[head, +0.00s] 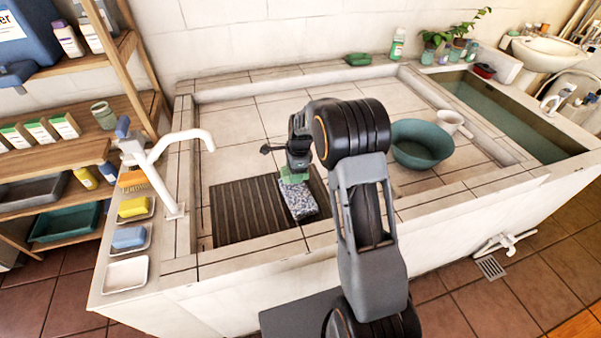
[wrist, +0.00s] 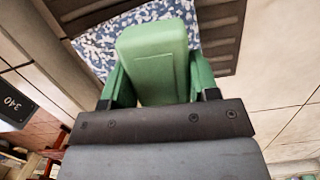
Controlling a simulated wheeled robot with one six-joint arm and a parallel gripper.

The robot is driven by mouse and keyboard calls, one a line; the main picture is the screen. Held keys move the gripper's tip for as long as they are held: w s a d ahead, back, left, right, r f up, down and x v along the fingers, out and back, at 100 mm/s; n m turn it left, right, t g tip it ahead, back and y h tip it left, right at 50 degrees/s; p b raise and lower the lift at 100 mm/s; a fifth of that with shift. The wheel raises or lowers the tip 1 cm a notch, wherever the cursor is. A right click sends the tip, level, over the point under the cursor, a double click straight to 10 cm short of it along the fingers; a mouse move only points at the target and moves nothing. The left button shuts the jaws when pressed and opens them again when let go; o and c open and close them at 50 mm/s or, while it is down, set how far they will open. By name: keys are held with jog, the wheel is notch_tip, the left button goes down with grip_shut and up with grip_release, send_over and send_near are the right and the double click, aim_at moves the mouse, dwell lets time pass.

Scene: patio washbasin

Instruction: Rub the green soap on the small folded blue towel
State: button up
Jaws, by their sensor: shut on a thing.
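The green soap (wrist: 153,60) is a pale green block between the fingers of my gripper (wrist: 158,85) in the wrist view. My gripper (head: 294,172) is shut on it and points down over the near part of the basin. The small folded blue towel (head: 301,203) has a blue and white mottled pattern and lies on the dark ribbed mat. It also shows under the soap in the wrist view (wrist: 97,47). The soap (head: 293,179) is at the towel's far end in the head view. I cannot tell whether they touch.
The dark ribbed mat (head: 240,212) lies in the basin's near left. A green bowl (head: 421,145) and a white mug (head: 452,122) stand to the right. A white tap (head: 165,170) and dishes with yellow soap (head: 133,207) and blue soap (head: 128,238) line the left ledge.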

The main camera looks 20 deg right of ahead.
jog(key=shift+r+p, duration=1.4)
jog(key=shift+r, duration=0.85)
jog(key=shift+f, duration=0.1)
